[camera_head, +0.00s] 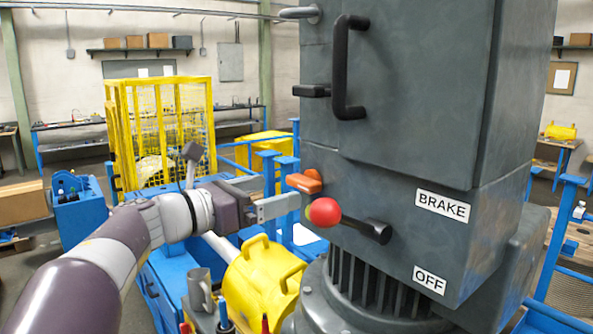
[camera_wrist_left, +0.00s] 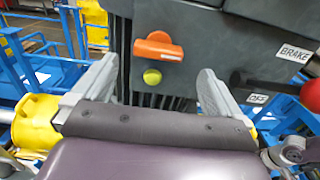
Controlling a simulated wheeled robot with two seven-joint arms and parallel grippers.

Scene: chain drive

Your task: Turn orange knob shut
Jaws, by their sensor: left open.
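The orange knob (camera_head: 306,182) is on the lower side face of the grey machine housing (camera_head: 405,200). In the left wrist view the knob (camera_wrist_left: 158,47) shows as a bar lying roughly level, with a small yellow-green round button (camera_wrist_left: 152,77) just below it. My left gripper (camera_head: 287,194) is open and points at that face, close to the knob. In the left wrist view its fingers (camera_wrist_left: 158,70) stand wide apart, one to each side of the knob and button. Nothing is between them, and no contact with the knob shows. My right gripper is in neither view.
A black lever with a red ball (camera_head: 324,212) sticks out right of the knob, between BRAKE (camera_head: 442,205) and OFF (camera_head: 429,280) labels. A black handle (camera_head: 346,68) is above. A yellow handled case (camera_head: 262,285) and a grey mug (camera_head: 199,290) stand below my left arm.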

